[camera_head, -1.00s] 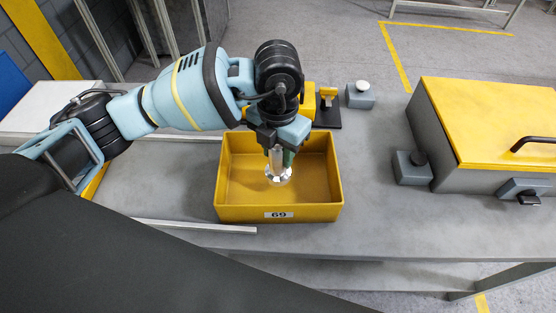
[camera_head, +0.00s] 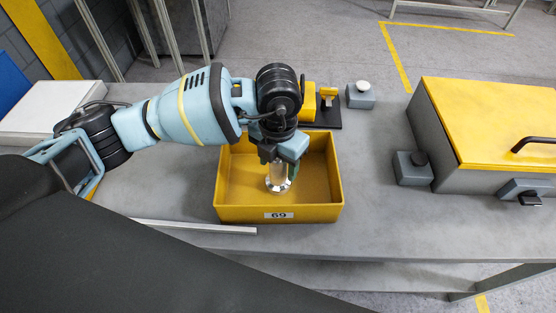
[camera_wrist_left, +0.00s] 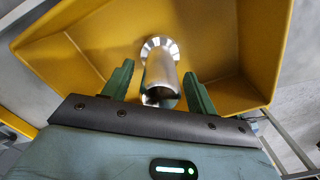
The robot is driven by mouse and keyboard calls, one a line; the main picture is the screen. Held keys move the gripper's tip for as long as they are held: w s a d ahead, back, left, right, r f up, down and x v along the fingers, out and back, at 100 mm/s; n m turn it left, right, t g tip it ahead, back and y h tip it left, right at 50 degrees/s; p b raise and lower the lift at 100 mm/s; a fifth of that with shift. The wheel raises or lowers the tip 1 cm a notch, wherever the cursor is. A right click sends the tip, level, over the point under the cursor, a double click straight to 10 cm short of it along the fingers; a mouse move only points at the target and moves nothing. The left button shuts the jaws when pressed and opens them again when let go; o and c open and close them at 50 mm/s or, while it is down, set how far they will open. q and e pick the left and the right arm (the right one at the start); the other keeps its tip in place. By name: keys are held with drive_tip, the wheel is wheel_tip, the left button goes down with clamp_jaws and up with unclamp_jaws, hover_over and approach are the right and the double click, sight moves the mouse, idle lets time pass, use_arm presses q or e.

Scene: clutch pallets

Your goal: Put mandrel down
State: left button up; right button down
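The mandrel (camera_head: 277,184), a shiny metal cylinder with a wider flange at its lower end, is upright inside the yellow box (camera_head: 232,206) labelled 69. My left gripper (camera_head: 280,163) is over the box, around the mandrel's upper part. In the left wrist view, the mandrel (camera_wrist_left: 161,78) is between the two green fingers (camera_wrist_left: 158,88), with a gap on each side, so the gripper is open. The flange appears to rest on the box floor. My right gripper is not in view.
A grey case with a yellow lid (camera_head: 495,115) stands at the right. A black-based yellow fixture (camera_head: 325,105) and a grey block with a pale knob (camera_head: 360,95) are behind the box. A metal bar (camera_head: 195,227) lies at front left. Bare table lies right of the box.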

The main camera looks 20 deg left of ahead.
use_arm(q)
wheel_tip(320, 180, up, 12)
drive_tip(key=shift+f+p, duration=0.25)
drive_tip(key=shift+p, duration=0.05)
drive_tip(key=shift+r, duration=0.45)
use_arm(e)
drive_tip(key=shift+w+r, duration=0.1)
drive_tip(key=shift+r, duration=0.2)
